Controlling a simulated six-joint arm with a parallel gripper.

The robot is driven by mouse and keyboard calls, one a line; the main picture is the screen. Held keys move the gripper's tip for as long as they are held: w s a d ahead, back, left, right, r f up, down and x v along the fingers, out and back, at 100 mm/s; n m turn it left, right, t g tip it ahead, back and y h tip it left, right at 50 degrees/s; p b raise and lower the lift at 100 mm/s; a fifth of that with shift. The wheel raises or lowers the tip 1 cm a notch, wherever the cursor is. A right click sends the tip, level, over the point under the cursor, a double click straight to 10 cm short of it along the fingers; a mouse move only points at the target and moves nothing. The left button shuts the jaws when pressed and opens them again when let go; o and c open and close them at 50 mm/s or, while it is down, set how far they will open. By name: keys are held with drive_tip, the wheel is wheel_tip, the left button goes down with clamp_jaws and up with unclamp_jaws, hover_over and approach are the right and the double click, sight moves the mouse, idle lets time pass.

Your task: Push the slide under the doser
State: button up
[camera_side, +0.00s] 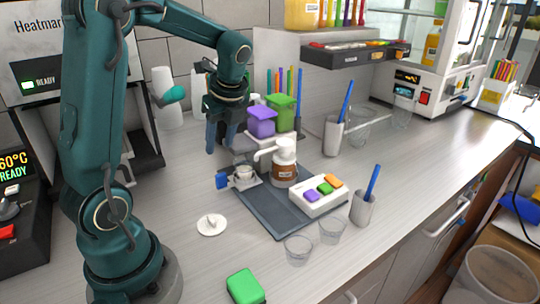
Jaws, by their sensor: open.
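The slide (253,183) is a small light plate with a blue handle (222,181) at its left end. A small white cup (244,173) stands on it. The slide sits at the left edge of the dark base plate. What looks like the doser, with a purple hopper (261,121) and a green hopper (281,112), stands behind it. The cup is in front of the doser, to its left. My gripper (221,148) points down with its blue-grey fingers above and behind the slide's handle. It is open, empty and apart from the slide.
A brown-labelled pump jar (285,168) stands right of the slide on the dark base plate (268,208). A white button box (318,197) is at its right. A white lid (211,225), clear cups (299,250) and a green block (245,287) lie in front.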

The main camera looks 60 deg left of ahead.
sight(221, 174)
drive_tip(key=n, duration=0.1)
drive_tip(key=n+g, duration=0.1)
drive_tip(key=n, duration=0.1)
drive_tip(key=a+n, duration=0.1)
drive_tip(key=shift+w+h, duration=0.4)
drive_tip(key=f+n+g+h, duration=0.1)
drive_tip(key=f+n, duration=0.1)
drive_tip(key=n, duration=0.2)
drive_tip(key=f+n+g+h, duration=0.1)
drive_tip(key=n, duration=0.3)
drive_tip(key=f+n+g+h, duration=0.1)
drive_tip(key=f+n, duration=0.1)
drive_tip(key=n, duration=0.2)
drive_tip(key=shift+w+a+f+n+h, duration=0.25)
drive_tip(key=shift+w+f+n+h, duration=0.05)
drive_tip(key=shift+w+f, duration=0.1)
drive_tip(key=shift+x, duration=2.5)
clamp_jaws()
